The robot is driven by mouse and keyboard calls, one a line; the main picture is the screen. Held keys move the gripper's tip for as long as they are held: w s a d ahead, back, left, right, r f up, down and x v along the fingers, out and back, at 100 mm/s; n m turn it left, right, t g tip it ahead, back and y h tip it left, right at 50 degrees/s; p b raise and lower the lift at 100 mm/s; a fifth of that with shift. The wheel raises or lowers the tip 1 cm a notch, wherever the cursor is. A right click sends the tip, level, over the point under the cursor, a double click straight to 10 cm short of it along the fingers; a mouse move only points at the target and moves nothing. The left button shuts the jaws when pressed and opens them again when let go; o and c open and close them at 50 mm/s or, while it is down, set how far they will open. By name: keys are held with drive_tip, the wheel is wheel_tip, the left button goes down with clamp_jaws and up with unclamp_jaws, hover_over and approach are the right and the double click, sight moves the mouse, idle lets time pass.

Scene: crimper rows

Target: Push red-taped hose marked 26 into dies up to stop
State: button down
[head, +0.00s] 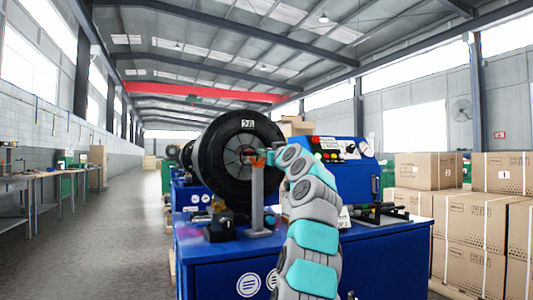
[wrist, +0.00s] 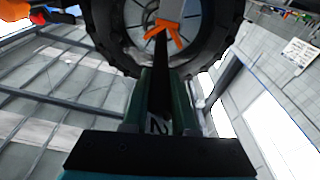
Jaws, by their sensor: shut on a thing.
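The crimper's black round die head (head: 212,160) faces me in the head view, with a small white number plate (head: 248,124) on top that looks like 26. My gripper (head: 268,157) is in front of the die opening. In the wrist view my gripper's green fingers (wrist: 160,85) are shut on a black hose (wrist: 160,65), whose label partly shows a 2. The hose points toward the dies (wrist: 140,14) and passes an orange fork (wrist: 168,32). Its tip and any red tape cannot be made out, so I cannot tell how deep it sits.
A grey post (head: 257,195) stands on the blue bench (head: 225,262) before the die head, with the orange fork at its top. A control panel (head: 340,149) is behind my arm. Black tools (head: 378,212) lie to the right. Cartons (head: 470,225) are stacked at right; the left floor is clear.

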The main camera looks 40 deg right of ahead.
drive_tip(key=shift+s+r, duration=0.1)
drive_tip(key=shift+r, duration=0.05)
unclamp_jaws()
idle(0.6)
drive_tip(key=shift+s+f+b, duration=0.1)
drive_tip(key=shift+f+b, duration=0.1)
drive_tip(key=shift+b, duration=0.1)
drive_tip(key=shift+b+v, duration=1.5)
drive_tip(key=shift+v, duration=0.05)
drive_tip(key=b+v, duration=0.3)
drive_tip(key=shift+s+a, duration=0.1)
drive_tip(key=shift+s, duration=0.2)
